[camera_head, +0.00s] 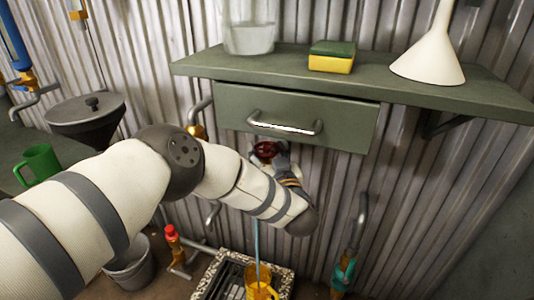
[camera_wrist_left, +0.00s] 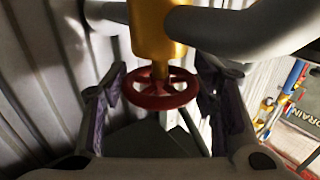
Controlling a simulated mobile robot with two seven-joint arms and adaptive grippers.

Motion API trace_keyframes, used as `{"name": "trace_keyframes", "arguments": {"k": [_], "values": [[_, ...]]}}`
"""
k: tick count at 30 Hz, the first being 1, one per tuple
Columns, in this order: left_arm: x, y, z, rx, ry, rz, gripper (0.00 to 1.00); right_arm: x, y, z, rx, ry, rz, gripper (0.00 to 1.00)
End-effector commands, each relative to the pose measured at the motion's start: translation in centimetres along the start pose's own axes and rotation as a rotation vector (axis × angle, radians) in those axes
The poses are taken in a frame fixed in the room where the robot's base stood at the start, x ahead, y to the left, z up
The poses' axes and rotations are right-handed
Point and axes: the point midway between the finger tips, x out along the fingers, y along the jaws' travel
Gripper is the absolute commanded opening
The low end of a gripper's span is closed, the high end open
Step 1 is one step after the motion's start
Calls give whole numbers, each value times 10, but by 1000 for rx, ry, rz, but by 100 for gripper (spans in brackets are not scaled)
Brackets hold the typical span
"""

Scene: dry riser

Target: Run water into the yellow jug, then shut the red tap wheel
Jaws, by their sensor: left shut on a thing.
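The red tap wheel (camera_head: 266,150) sits on the wall below the drawer, and it also shows in the left wrist view (camera_wrist_left: 158,101) under a brass valve body (camera_wrist_left: 157,32). My left gripper (camera_head: 282,160) is shut on the wheel, with one finger on each side of it in the left wrist view (camera_wrist_left: 163,88). A thin blue stream of water (camera_head: 257,240) falls into the yellow jug (camera_head: 262,292). The jug stands on the drain grate, cut by the lower picture edge; its water level cannot be told. My right gripper is not in view.
A green shelf (camera_head: 300,68) with a drawer (camera_head: 290,110) overhangs the wheel. It bears a clear container (camera_head: 249,38), a sponge (camera_head: 332,57) and a white funnel (camera_head: 432,55). A red-topped tap (camera_head: 172,240) and a teal-handled tap (camera_head: 343,270) flank the grate (camera_head: 231,280).

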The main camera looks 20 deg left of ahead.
Motion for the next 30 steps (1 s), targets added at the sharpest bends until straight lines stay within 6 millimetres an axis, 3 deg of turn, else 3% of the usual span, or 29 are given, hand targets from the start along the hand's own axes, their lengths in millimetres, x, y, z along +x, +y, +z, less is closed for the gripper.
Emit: {"name": "trace_keyframes", "arguments": {"k": [12, 13, 15, 25, 30], "values": [[1, 0, -1, -2, 2, -5, 25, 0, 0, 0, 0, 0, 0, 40], [1, 0, -2, -2, 2, -5, 60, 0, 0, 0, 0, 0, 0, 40], [1, 0, -1, -2, 2, -5, 74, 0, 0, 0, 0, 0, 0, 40], [-2, 0, 0, -1, 0, -4, 74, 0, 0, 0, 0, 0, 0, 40], [-36, 2, 0, 0, -2, 1, 74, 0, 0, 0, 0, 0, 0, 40]]}}
